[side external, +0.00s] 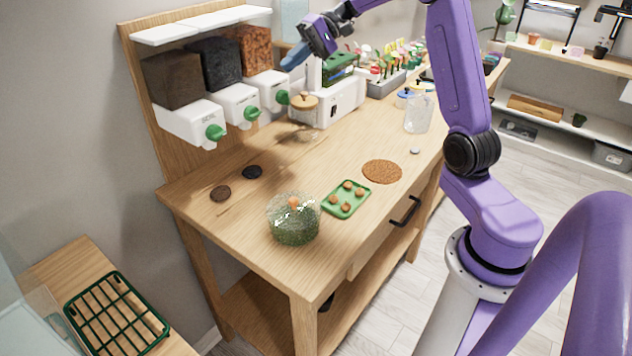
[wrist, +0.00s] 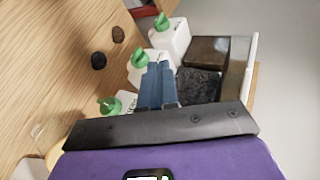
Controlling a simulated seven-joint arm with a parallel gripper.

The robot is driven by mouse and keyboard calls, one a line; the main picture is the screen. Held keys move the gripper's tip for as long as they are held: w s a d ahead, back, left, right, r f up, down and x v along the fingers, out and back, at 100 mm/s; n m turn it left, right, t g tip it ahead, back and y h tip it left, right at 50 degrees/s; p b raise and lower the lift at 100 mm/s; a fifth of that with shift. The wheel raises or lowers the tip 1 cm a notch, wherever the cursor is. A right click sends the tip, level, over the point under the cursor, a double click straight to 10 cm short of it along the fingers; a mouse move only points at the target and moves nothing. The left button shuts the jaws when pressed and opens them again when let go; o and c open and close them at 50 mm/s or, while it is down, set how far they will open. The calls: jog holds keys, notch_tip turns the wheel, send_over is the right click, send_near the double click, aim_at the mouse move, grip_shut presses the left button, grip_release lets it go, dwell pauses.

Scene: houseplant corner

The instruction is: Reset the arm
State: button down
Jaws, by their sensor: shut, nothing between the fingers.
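My gripper (side external: 292,60) is shut and empty, held high above the back of the wooden bench, in front of the soil dispensers. In the wrist view its blue fingers (wrist: 158,84) are together, with the dispensers behind them. My purple arm reaches in from the right in the side view. The wooden bench (side external: 330,150) stands below, and nothing touches the gripper that I can see.
Dispensers with green knobs (side external: 216,132) line the back left. A wooden-lidded jar (side external: 304,103) and white machine (side external: 345,100) stand below the gripper. A glass terrarium (side external: 294,222), green tray (side external: 346,199) and cork mat (side external: 382,172) are at the front. The bench's middle is clear.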

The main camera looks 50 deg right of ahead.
jog(key=s+a+f+n+g+h, duration=0.3)
jog(key=s+a, duration=0.6)
jog(key=s+a+f+n+g+h, duration=0.2)
jog(key=s+a+n+g, duration=0.1)
jog(key=s+a, duration=0.5)
jog(key=s+f+n+t+h, duration=0.1)
jog(key=s+n, duration=0.4)
jog(key=s, duration=0.5)
jog(key=s+d+f+n+t+h, duration=0.1)
jog(key=s+f+n+h, duration=0.3)
jog(key=s, duration=0.5)
jog(key=shift+s+d+f+n+h, duration=0.35)
jog(key=shift+f+n, duration=0.2)
jog(key=shift+n, duration=0.35)
jog(key=shift+a, duration=0.1)
